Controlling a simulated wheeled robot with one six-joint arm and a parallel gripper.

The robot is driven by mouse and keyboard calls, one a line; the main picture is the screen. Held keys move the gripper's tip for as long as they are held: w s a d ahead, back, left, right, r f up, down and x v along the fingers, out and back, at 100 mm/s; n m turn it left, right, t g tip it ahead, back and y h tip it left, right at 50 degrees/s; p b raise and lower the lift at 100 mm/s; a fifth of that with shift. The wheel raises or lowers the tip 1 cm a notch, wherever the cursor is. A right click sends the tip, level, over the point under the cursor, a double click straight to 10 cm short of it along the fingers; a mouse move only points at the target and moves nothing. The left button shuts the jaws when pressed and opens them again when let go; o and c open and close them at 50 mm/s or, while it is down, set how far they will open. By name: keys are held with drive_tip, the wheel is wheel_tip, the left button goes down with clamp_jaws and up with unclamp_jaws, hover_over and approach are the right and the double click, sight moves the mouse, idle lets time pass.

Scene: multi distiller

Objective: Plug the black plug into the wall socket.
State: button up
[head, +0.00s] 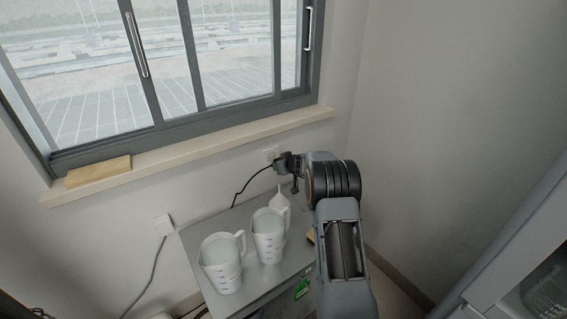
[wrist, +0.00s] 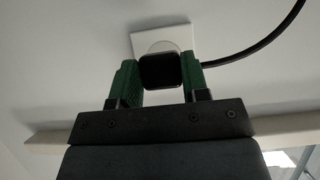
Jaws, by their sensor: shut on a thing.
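The white wall socket (wrist: 144,37) shows behind the plug in the wrist view; its lower part is hidden. In the head view the socket (head: 270,152) is on the wall below the window sill. My gripper (wrist: 160,78) has its green fingers on both sides of the black plug (wrist: 160,71) and is shut on it, right in front of the socket. A black cable (wrist: 258,48) leaves the plug. In the head view my gripper (head: 281,163) is close to the wall at the socket. I cannot tell whether the plug touches or enters the socket.
Two white measuring jugs (head: 221,264) (head: 269,238) and a white funnel-like piece (head: 279,199) stand on a grey cabinet (head: 195,235) below my gripper. A wooden block (head: 98,171) lies on the window sill (head: 225,148). Another wall plate (head: 163,224) has a grey cable.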

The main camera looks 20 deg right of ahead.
drive_tip(key=shift+w+a+r+p, duration=0.1)
drive_tip(key=shift+w+a+p, duration=0.05)
drive_tip(key=shift+w+p, duration=0.4)
drive_tip(key=shift+w+a+r+p, duration=0.1)
drive_tip(key=shift+w+p, duration=0.35)
drive_tip(key=shift+p, duration=0.2)
drive_tip(key=shift+w+f+p, duration=0.15)
drive_tip(key=shift+w+p, duration=0.15)
drive_tip(key=shift+p, duration=0.05)
drive_tip(key=shift+f+b, duration=0.1)
drive_tip(key=shift+b, duration=2)
idle(1.1)
drive_tip(key=shift+w+a+p, duration=0.15)
drive_tip(key=shift+w+p, duration=0.15)
drive_tip(key=shift+w, duration=0.3)
idle(0.3)
drive_tip(key=o, duration=1)
drive_tip(key=shift+c, duration=0.2)
drive_tip(key=b+v, duration=0.3)
drive_tip(key=v, duration=1)
drive_tip(key=shift+s+r, duration=0.2)
drive_tip(key=shift+s, duration=0.1)
